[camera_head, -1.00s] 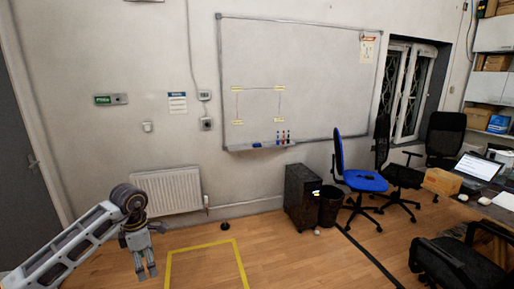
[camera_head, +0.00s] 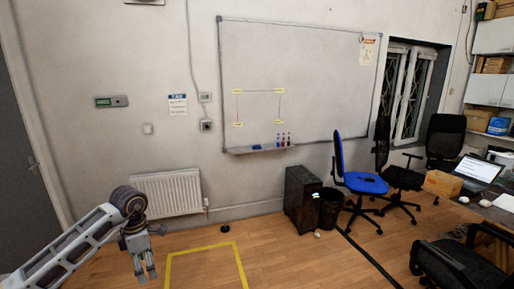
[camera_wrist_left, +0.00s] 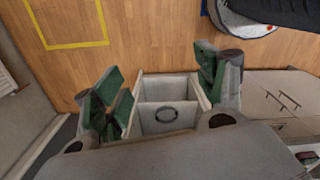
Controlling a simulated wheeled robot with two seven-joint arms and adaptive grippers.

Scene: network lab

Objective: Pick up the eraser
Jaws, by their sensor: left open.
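The eraser (camera_head: 257,147) looks like a small blue block lying on the whiteboard's tray (camera_head: 238,151), left of several markers (camera_head: 283,139). It is small and far off in the head view, and I do not see it in the left wrist view. My left gripper (camera_head: 147,273) hangs fingers down at the lower left of the head view, well apart from the tray and lower than it. My right gripper is not in view.
A yellow floor outline (camera_head: 205,249) lies right of my left gripper. A radiator (camera_head: 167,193) is on the wall behind. A black cabinet (camera_head: 301,200), a bin (camera_head: 330,207) and a blue chair (camera_head: 364,184) stand right of the tray.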

